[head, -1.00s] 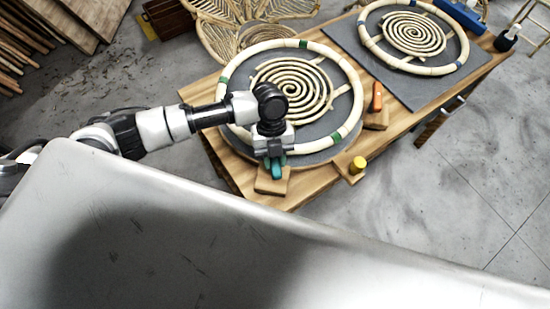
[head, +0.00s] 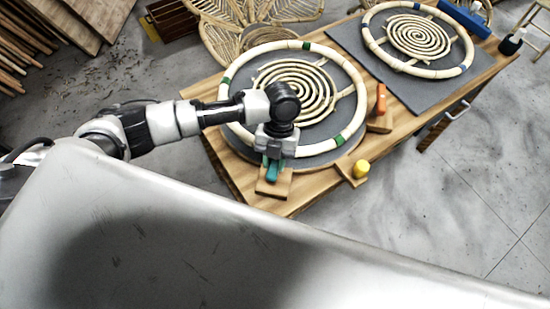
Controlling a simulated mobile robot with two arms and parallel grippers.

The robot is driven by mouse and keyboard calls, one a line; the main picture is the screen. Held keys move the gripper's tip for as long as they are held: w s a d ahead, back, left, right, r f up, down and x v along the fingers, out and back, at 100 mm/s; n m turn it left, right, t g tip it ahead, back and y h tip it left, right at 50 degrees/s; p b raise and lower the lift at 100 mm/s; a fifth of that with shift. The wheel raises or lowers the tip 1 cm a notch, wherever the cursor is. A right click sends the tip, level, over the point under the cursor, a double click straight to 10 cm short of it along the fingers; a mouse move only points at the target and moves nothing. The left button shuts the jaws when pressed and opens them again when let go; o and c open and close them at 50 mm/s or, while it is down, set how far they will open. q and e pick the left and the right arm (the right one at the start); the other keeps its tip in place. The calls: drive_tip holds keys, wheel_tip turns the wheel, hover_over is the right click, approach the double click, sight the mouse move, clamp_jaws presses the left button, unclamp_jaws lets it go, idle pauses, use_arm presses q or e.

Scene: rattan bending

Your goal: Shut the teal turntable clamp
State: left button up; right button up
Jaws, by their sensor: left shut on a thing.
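The teal clamp (head: 272,173) stands on a small wooden block (head: 275,186) at the near edge of the turntable. My left gripper (head: 274,156) is over it, pointing down, and is shut on the teal clamp. The gripper hides the clamp's upper part, so its exact angle is hard to tell. The grey turntable (head: 318,159) carries a cream rattan ring (head: 352,126) with green bands and a spiral inside. My right gripper does not show.
An orange clamp (head: 381,99) and a yellow knob (head: 361,167) stand on wooden blocks to the right. A second ring (head: 464,50) lies on a dark mat (head: 404,90) at the back right. My pale body covers the foreground. Open floor lies right of the bench (head: 224,165).

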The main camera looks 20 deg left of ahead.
use_arm(q)
drive_tip(key=o, duration=0.9)
drive_tip(key=b+v, duration=0.2)
drive_tip(key=v, duration=0.9)
drive_tip(key=shift+s, duration=0.1)
